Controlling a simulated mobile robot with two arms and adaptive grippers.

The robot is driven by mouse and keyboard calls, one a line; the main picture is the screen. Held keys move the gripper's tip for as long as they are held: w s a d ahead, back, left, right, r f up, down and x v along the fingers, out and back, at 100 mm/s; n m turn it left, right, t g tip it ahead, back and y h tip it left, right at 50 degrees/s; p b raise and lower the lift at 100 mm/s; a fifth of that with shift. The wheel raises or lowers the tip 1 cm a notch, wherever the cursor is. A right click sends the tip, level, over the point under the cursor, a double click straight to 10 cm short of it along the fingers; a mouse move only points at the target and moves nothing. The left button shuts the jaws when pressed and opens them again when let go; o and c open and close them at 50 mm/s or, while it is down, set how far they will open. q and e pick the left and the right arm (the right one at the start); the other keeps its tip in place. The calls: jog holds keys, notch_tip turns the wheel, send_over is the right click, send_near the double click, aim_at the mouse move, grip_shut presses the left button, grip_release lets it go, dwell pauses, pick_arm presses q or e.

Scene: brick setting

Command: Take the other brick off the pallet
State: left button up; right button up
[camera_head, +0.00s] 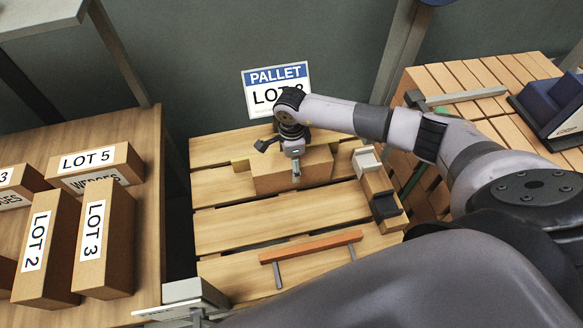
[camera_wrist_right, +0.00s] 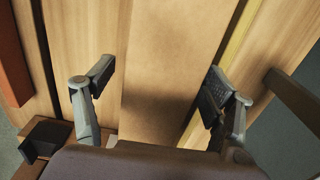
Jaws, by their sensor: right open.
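A plain brown brick (camera_head: 290,174) lies at the far middle of the slatted wooden pallet (camera_head: 230,228). My right gripper (camera_head: 282,160) is over this brick, pointing down, and hides part of its top. In the right wrist view the brick (camera_wrist_right: 172,65) runs between the two fingers of my right gripper (camera_wrist_right: 158,88). The fingers are open, one on each side of the brick, with gaps showing. I cannot tell how far down they reach. My left gripper is not in view.
A sign (camera_head: 277,77) reading PALLET LOT stands behind, its number partly hidden by my arm. An orange-brown bar (camera_head: 311,246) stands at the pallet's front. A wooden block with white and dark pieces (camera_head: 376,190) is at right. Labelled bricks (camera_head: 103,243) fill the left table.

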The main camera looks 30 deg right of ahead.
jog(key=shift+c, duration=0.6)
grip_shut()
jog(key=shift+w+r, duration=0.15)
dwell(0.4)
